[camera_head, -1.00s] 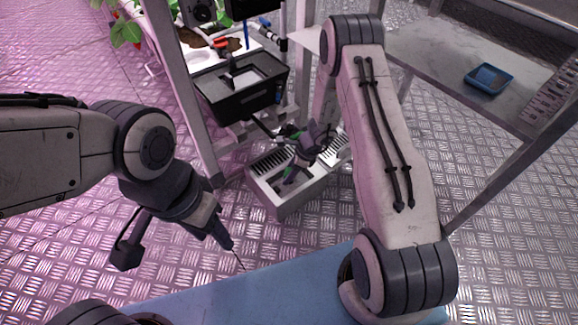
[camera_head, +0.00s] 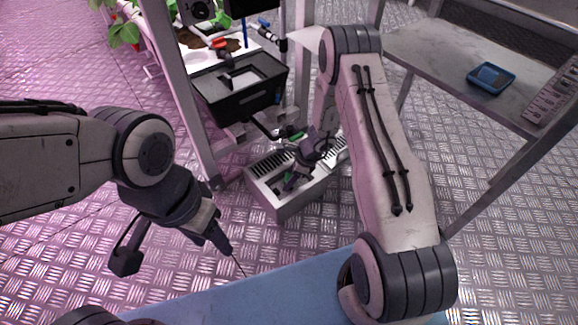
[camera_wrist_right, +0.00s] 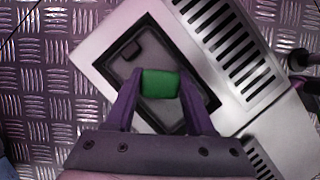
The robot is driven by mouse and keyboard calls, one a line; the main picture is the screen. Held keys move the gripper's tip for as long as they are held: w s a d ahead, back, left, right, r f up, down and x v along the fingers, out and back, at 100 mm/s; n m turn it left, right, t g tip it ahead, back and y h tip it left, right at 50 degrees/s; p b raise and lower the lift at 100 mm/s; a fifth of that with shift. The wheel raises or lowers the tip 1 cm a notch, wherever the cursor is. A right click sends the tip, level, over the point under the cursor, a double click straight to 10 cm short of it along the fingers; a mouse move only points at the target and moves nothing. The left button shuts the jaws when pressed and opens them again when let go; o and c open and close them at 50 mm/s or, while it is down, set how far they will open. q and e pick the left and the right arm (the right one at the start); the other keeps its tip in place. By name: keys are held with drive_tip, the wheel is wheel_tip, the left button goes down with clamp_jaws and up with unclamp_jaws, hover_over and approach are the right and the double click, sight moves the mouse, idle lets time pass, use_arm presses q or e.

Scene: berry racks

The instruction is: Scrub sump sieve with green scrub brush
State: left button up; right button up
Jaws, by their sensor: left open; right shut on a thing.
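My right gripper (camera_head: 290,181) reaches down over the open section of the grey metal sump box (camera_head: 284,208) on the floor. In the right wrist view its two fingers are shut on the green scrub brush (camera_wrist_right: 160,84), of which only a green block shows. Behind the brush lies a dark-rimmed opening with a grey panel (camera_wrist_right: 150,52), apparently the sump sieve. Whether the bristles touch it is hidden. My left gripper (camera_head: 228,250) is open and empty, above the floor in front of the blue surface.
Slatted grates (camera_wrist_right: 228,40) cover the box beside the opening. A black tub (camera_head: 245,108) stands on the rack behind it. A metal table (camera_head: 440,60) at right holds a blue tray (camera_head: 491,78). Rack legs (camera_head: 190,110) rise close by.

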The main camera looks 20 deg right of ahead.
wheel_tip(320, 180, up, 3)
drive_tip(key=shift+a+f+p, duration=0.1)
drive_tip(key=shift+p, duration=0.85)
drive_tip(key=shift+s+r+p, duration=0.1)
drive_tip(key=shift+r+p, duration=0.2)
drive_tip(key=shift+p, duration=0.05)
drive_tip(key=shift+r+p, duration=2.05)
drive_tip(key=shift+r, duration=0.35)
